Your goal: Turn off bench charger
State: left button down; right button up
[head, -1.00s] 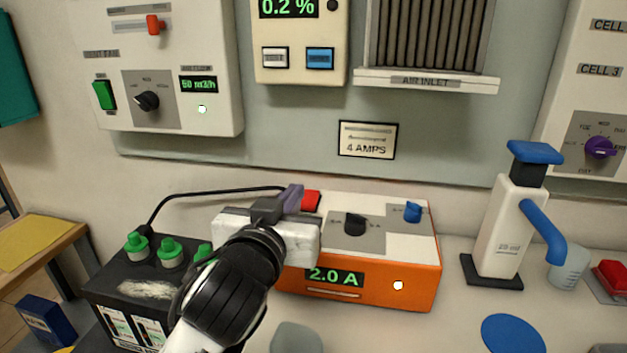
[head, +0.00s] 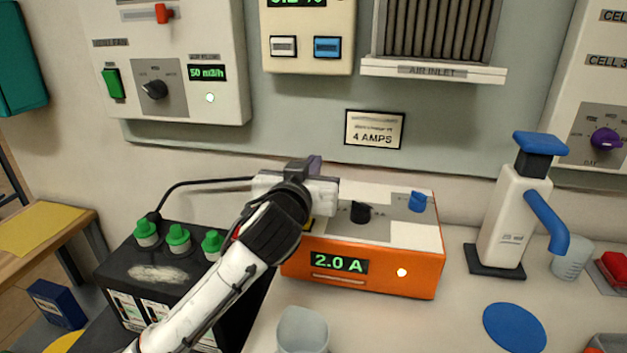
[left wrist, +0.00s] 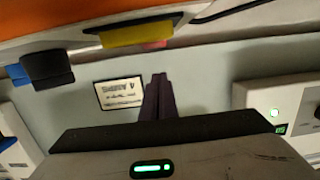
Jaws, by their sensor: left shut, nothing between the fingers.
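The bench charger (head: 420,262) is an orange box with a pale top, on the bench in the middle of the head view. Its display (head: 340,263) reads 2.0 A and a small white light (head: 402,272) glows beside it. A black knob (head: 361,212) and a blue knob (head: 417,202) stand on top. My left gripper (head: 314,166) is over the charger's left part and hides the red piece there. In the left wrist view its dark purple fingers (left wrist: 158,98) are together and empty, apart from a yellow part (left wrist: 135,35) of the charger with a reddish edge behind it.
A black battery (head: 165,272) with green caps stands left of the charger, with a cable behind. A white dispenser (head: 512,215) with a blue handle is at right. A grey cup (head: 302,330) stands in front. The wall panel carries a 4 AMPS sign (head: 375,130).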

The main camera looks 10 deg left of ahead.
pick_arm(q)
notch_tip(320, 180, down, 3)
jog(key=shift+f, duration=0.3)
pick_arm(e)
jog(key=shift+s+f, duration=0.15)
jog(key=shift+f, duration=0.1)
pick_arm(q)
jog(key=shift+w+r+g+p, duration=0.2)
jog(key=shift+g+p, duration=0.1)
jog(key=shift+p, duration=0.85)
jog(key=shift+f, duration=0.4)
jog(key=shift+b, duration=0.3)
jog(key=shift+s, duration=0.2)
jog(key=s, duration=0.3)
jog(key=s+r, duration=0.1)
jog(key=s, duration=0.2)
jog(key=s+r, duration=0.1)
jog(key=s, duration=0.3)
pick_arm(e)
jog(key=shift+s+d+r, duration=0.1)
jog(key=shift+d+r, duration=0.1)
jog(key=shift+r, duration=0.35)
